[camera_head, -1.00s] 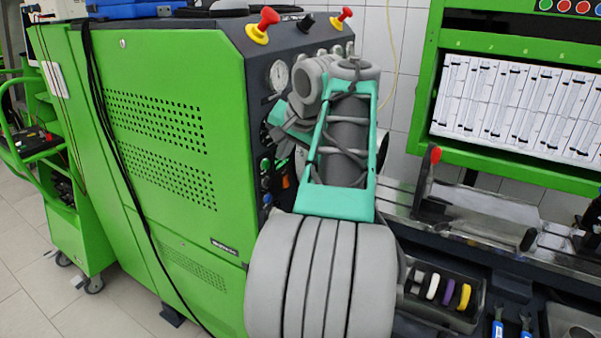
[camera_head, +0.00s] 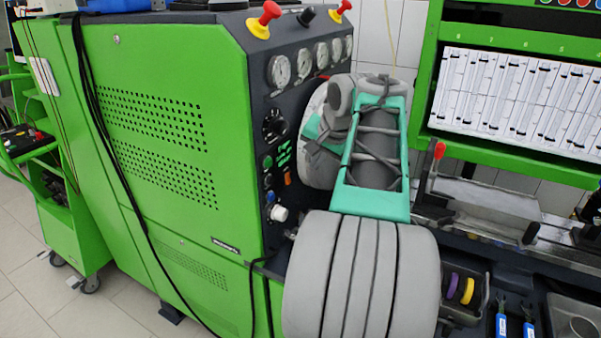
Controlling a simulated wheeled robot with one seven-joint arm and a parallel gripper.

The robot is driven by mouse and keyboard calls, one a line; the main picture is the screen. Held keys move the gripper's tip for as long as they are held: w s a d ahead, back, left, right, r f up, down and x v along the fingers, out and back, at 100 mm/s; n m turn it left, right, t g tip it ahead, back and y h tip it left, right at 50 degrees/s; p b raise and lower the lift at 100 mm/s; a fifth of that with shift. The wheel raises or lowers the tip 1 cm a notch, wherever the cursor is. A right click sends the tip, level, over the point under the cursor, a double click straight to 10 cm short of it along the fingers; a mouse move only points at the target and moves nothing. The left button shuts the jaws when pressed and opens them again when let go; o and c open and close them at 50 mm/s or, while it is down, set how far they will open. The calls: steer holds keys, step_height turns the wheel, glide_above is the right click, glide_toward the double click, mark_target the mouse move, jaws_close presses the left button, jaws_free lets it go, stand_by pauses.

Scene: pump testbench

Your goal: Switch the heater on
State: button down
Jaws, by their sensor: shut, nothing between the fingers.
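The control panel (camera_head: 262,95) is the dark slanted front of the green test bench (camera_head: 170,150). It carries a black rotary switch (camera_head: 274,127), green indicators (camera_head: 284,153), an orange switch (camera_head: 288,177) and a white knob (camera_head: 279,213). I cannot tell which of these is the heater switch; labels are too small to read. My arm covers part of the area to the right of the panel.
Several round gauges (camera_head: 279,71) line the panel top, with red-and-yellow emergency stops (camera_head: 264,20) above. Black cables (camera_head: 110,150) hang down the green side. A rail with a red-tipped lever (camera_head: 439,150) and a bin with coloured rings (camera_head: 467,290) lie right of my arm.

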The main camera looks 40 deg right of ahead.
mark_target(288, 178)
steer(key=w+f+p, duration=0.1)
steer(key=w+f, duration=0.7)
steer(key=f, duration=0.1)
steer(key=shift+w+d, duration=0.25)
steer(key=shift+w, duration=0.15)
